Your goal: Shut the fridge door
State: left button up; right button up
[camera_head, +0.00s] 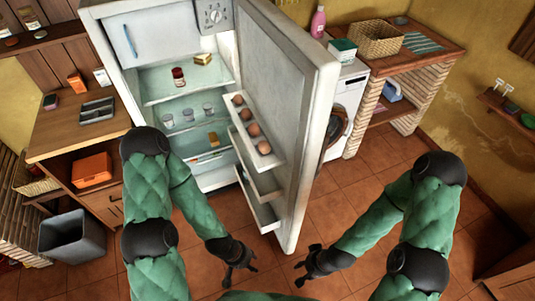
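The white fridge (148,87) stands open at the upper middle, with jars, glasses and small boxes on its shelves. Its door (311,140) is swung wide out toward me, with several eggs in the top door shelf. My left gripper (238,277) is low, in front of the fridge opening, left of the door's lower edge and apart from it. My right gripper (302,270) is low, to the right of the door's bottom corner, with a small gap showing between them. Both grippers look empty with fingers spread.
A washing machine (346,100) and a brick counter (447,55) with a basket (376,40) stand right of the door. A wooden counter (60,135) and a grey bin (71,238) are at the left. The tiled floor (345,205) right of the door is clear.

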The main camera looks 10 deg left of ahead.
aim_at(290, 80)
jog(key=l+u, duration=0.25)
jog(key=u, duration=0.15)
jog(key=i+l+u, duration=0.1)
jog(key=l+u, duration=0.5)
jog(key=u, duration=0.15)
jog(key=k+l+u, duration=0.1)
jog(key=l, duration=0.35)
jog(key=k+l, duration=0.1)
jog(key=l, duration=0.4)
jog(key=k+l+u, duration=0.15)
jog(key=l, duration=0.3)
jog(key=l+u, duration=0.1)
jog(key=l, duration=0.35)
jog(key=l+z, duration=0.2)
jog(key=l, duration=0.2)
jog(key=i+l+z, duration=0.15)
jog(key=l, duration=0.2)
